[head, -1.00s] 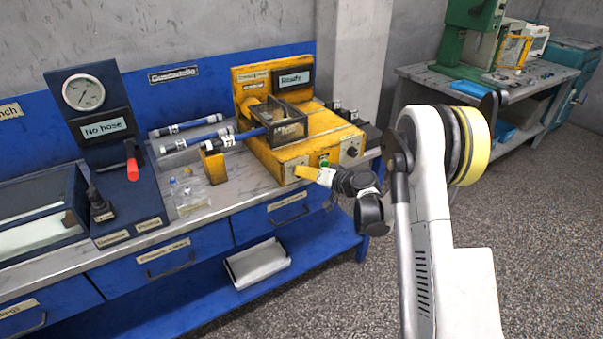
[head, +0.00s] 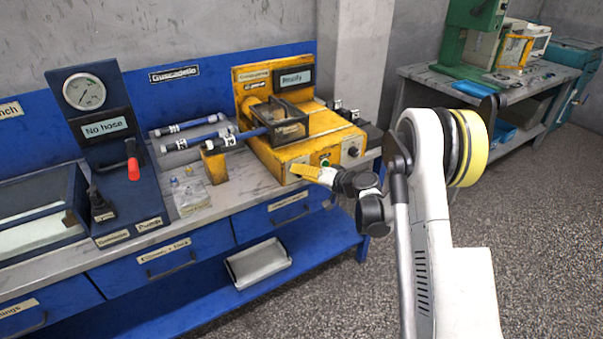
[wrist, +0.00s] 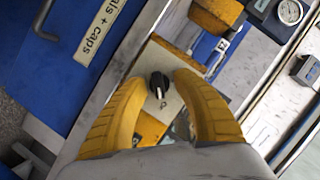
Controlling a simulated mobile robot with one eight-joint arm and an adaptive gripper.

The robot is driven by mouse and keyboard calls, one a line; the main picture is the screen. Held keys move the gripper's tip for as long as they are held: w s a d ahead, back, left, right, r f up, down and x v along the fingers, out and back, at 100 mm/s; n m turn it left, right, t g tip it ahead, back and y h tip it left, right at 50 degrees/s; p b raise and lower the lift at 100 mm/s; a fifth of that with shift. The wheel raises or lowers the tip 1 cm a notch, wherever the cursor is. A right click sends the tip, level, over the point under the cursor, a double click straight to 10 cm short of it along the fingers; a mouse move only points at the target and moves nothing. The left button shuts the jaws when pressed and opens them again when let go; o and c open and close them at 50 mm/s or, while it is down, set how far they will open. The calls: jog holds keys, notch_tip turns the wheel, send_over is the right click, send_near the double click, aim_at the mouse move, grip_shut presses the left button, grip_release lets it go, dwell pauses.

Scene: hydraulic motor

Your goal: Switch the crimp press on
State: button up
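The crimp press (head: 262,158) is the yellow machine at the right end of the blue bench. Its display (head: 293,77) seems to read "Ready". A green button (head: 325,162) and a dial (head: 352,151) show on its front. My gripper (head: 300,170) is at the left part of that front, its yellow fingers pointing at it. In the wrist view a black knob (wrist: 159,84) on a pale plate lies between the parted fingers of my gripper (wrist: 160,80). I see gaps on both sides of the knob. In the head view my gripper hides this knob.
Hoses (head: 195,141) lie on the bench left of the press, near a small yellow block (head: 214,165). A pump panel (head: 125,185) with a gauge and red lever stands farther left. Drawers (head: 290,208) sit below. The floor (head: 300,300) in front is free.

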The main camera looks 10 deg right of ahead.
jog(key=shift+s+d, duration=0.1)
jog(key=v, duration=1.2)
jog(key=s+a+r+n+g+h, duration=0.1)
jog(key=s+a+r+g+h, duration=0.1)
jog(key=s+a+r, duration=0.4)
jog(key=s+a+r+n+g+h, duration=0.1)
jog(key=s+a+r+g+h, duration=0.2)
jog(key=s, duration=0.5)
jog(key=s+d+h, duration=0.2)
jog(key=s+h, duration=0.1)
jog(key=s, duration=1.5)
jog(key=shift+s+r+n+h, duration=0.3)
jog(key=shift+s+r+n, duration=0.05)
jog(key=shift+r+n, duration=0.1)
